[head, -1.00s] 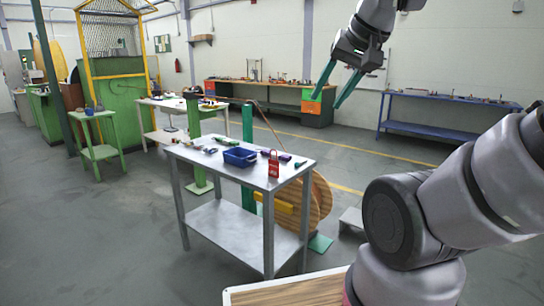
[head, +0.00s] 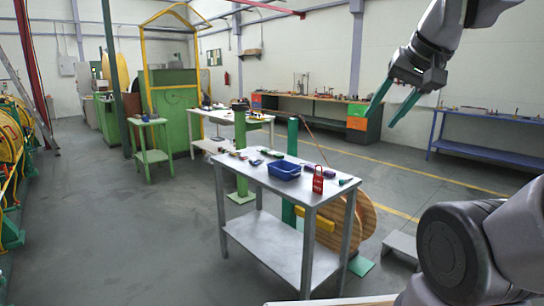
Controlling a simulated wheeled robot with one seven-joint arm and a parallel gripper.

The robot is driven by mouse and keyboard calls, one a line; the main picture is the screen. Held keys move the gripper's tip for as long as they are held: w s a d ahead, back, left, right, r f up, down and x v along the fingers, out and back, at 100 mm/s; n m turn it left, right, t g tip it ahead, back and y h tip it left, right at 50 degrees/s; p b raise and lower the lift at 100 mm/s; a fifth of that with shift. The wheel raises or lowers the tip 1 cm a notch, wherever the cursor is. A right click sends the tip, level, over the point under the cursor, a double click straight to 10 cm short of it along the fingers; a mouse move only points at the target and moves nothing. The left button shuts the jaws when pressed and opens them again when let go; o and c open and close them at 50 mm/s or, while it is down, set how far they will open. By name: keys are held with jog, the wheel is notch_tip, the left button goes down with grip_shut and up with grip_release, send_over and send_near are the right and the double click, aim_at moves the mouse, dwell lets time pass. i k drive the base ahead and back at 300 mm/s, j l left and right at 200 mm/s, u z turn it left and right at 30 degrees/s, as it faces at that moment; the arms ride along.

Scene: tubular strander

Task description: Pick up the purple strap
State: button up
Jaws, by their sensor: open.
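A small purple piece (head: 328,174), likely the purple strap, lies on the grey metal table behind the red tag; it is too small to tell its shape. Another small dark purplish piece (head: 271,153) lies near the table's back edge, left of the blue bin. The grey table (head: 262,178) has a lower shelf. My gripper (head: 380,121) has two long teal fingers, spread apart and empty. It hangs in the air at the upper right, pointing down and left, appearing above and to the right of the table, well apart from the pieces.
The table also bears a blue bin (head: 284,172), a red tag (head: 318,182) and several small parts. A wooden reel (head: 358,222) stands behind the table. A green stand (head: 150,155), a second table and benches stand farther back. The grey floor at left front is clear.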

aim_at(325, 172)
jog(key=i+j+u, duration=0.35)
jog(key=i, duration=0.15)
jog(key=i+j+u, duration=0.2)
jog(key=i+u, duration=0.15)
jog(key=i, duration=0.2)
jog(key=i+u, duration=0.3)
jog(key=i, duration=0.3)
jog(key=i+z, duration=0.2)
jog(key=i, duration=0.2)
jog(key=i+j+z, duration=0.45)
jog(key=i, duration=0.3)
jog(key=i+j+z, duration=0.3)
jog(key=z, duration=0.2)
jog(key=i+j+z, duration=0.65)
jog(key=j+z, duration=0.3)
jog(key=j, duration=0.45)
jog(key=k+j, duration=0.15)
jog(key=j, duration=0.3)
